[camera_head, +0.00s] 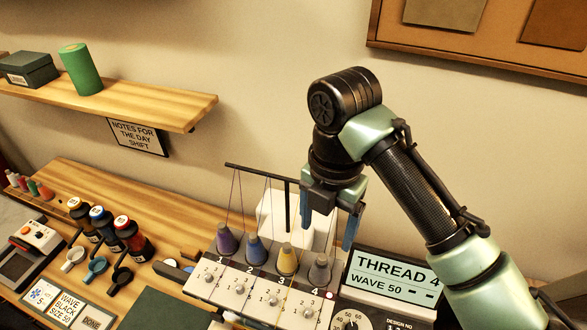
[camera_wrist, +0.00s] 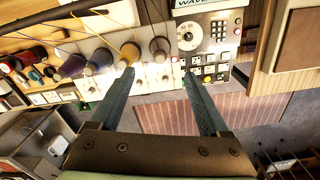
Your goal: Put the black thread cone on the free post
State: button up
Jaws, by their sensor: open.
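I cannot tell which is the black thread cone. The machine carries purple (camera_head: 227,241), blue (camera_head: 256,251) and yellow (camera_head: 287,261) cones at places 1 to 3. A grey cone-shaped piece (camera_head: 320,271) stands at place 4; it also shows in the wrist view (camera_wrist: 160,46). Whether it is a bare post is unclear. My gripper (camera_head: 329,220) is open and empty above the machine's right end; both fingers show in the wrist view (camera_wrist: 159,76).
A thread bar (camera_head: 262,174) on an upright stands behind the cones. A display (camera_head: 392,274) reads "THREAD 4, WAVE 50". Three ring-shaped holders (camera_head: 96,268) and cards, one reading "WAVE BLACK SIZE 50" (camera_head: 68,308), lie at the left. A shelf (camera_head: 140,108) juts out above.

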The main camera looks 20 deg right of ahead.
jog(key=w+a+r+m+t+y, duration=0.1)
jog(key=w+a+r+m+t, duration=0.1)
jog(key=w+a+r+t, duration=0.45)
jog(key=w+a+r+m+t+y, duration=0.2)
jog(key=w+a+r+m+t, duration=0.15)
jog(key=a+r, duration=0.5)
jog(key=w+a+r+m+t+y, duration=0.2)
jog(key=a+r+m+t+y, duration=0.15)
jog(key=a+r, duration=0.45)
jog(key=s+d+r+m+t, duration=0.1)
jog(key=s+r+m+t, duration=0.25)
jog(key=r, duration=0.35)
jog(key=s+d+r+m+t, duration=0.1)
jog(key=s+r+m+t, duration=0.25)
jog(key=r, duration=0.25)
jog(key=s+d+r+m+t+h, duration=0.7)
jog(key=s+r+m, duration=0.1)
jog(key=s+m, duration=0.2)
jog(key=shift+s, duration=0.2)
jog(key=shift+y, duration=0.25)
